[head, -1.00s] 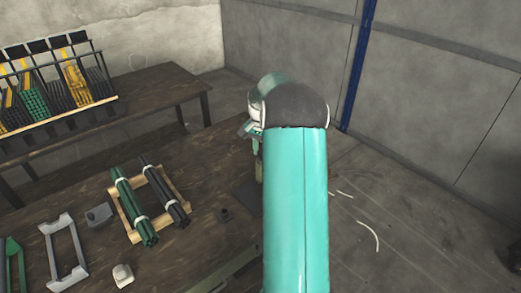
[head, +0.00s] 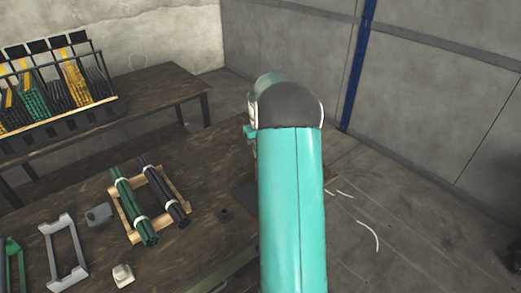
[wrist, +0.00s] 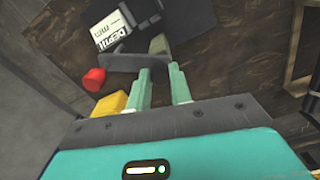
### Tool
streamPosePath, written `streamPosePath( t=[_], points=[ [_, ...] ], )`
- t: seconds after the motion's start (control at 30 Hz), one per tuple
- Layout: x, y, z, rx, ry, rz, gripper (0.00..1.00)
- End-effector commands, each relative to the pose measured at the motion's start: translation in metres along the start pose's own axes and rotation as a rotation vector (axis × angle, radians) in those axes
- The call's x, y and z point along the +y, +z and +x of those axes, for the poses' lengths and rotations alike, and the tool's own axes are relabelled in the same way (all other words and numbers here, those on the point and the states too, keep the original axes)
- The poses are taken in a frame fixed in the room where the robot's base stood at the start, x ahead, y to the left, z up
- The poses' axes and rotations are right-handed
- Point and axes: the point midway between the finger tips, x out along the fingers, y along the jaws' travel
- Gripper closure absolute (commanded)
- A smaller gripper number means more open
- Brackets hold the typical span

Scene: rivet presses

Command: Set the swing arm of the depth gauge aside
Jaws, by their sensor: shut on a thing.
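In the wrist view the depth gauge (wrist: 112,34) is dark with a white label reading DEPTH and mm. A flat dark grey bar, which looks like its swing arm (wrist: 122,62), runs across in front of the label. My gripper (wrist: 160,72) has its two pale green fingers at the right end of this bar, shut on it; the exact contact is partly hidden. An olive-grey piece (wrist: 158,44) stands just beyond the fingertips.
A red knob (wrist: 94,80) and a yellow block (wrist: 112,104) lie left of the fingers in the wrist view. On the bench, a wooden rack (head: 128,222) holds green and black rods. Open floor lies right of the bench.

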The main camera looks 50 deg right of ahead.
Motion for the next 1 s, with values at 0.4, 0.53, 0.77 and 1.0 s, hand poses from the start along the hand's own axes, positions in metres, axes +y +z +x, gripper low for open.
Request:
streamPosePath(
  t=[0.4, 0.53, 0.77, 1.0],
  points=[
    [0.0002, -0.0006, -0.0011, 0.002, 0.001, -0.281, 1.0],
    [0.0002, -0.0007, -0.0012, 0.002, 0.001, -0.325, 1.0],
    [0.0003, -0.0007, -0.0012, 0.002, 0.001, -0.355, 1.0],
    [0.0003, -0.0007, -0.0013, 0.002, 0.002, -0.356, 1.0]
  ],
)
